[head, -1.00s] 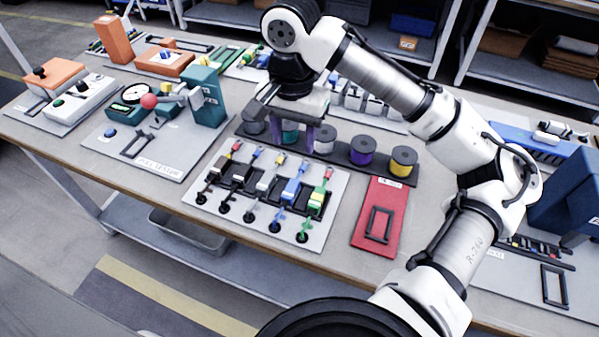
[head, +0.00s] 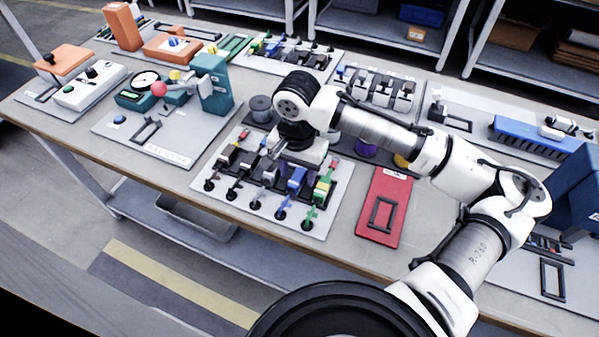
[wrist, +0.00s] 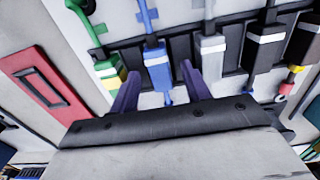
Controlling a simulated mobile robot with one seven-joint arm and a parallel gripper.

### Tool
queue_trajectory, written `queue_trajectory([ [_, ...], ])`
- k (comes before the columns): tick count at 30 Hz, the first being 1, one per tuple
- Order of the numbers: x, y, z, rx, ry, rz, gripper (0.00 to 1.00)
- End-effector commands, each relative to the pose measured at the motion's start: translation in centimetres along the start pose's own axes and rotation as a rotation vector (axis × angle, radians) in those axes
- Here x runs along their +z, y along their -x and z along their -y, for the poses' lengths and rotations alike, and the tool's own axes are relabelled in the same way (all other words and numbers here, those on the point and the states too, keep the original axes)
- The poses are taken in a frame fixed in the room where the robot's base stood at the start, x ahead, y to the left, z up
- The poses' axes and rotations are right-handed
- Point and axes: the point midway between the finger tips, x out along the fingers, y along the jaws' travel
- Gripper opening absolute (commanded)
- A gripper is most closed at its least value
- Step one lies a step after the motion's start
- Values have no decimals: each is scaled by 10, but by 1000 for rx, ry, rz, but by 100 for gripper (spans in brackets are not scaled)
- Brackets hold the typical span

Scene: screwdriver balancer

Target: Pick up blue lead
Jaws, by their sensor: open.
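The blue lead (wrist: 158,68) shows in the wrist view, with a white band across its body and a cord running up to the picture's top. It lies in a black rack, between the green-yellow lead (wrist: 110,72) and the grey lead (wrist: 211,45). My gripper (wrist: 160,72) is open and empty, its purple fingers on either side of the blue lead in the picture. I cannot tell whether they touch it. In the head view the blue lead (head: 292,181) is beside my wrist, which hides part of the rack.
Black leads (wrist: 263,48) sit right of the grey one in the wrist view. A red plate (head: 384,207) with a black frame lies right of the lead board (head: 217,200). Spools, including a grey one (head: 261,108), stand behind the leads, partly hidden by my arm.

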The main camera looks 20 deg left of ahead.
Motion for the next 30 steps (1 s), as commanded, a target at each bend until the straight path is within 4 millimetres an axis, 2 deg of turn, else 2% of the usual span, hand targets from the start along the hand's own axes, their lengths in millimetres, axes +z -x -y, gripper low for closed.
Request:
queue_trajectory([
  [7,0,-2,0,-1,0,0,46],
  [17,0,-2,0,-1,0,0,3],
  [26,0,0,0,-1,0,-1,1],
  [30,0,9,0,-2,0,-1,1],
])
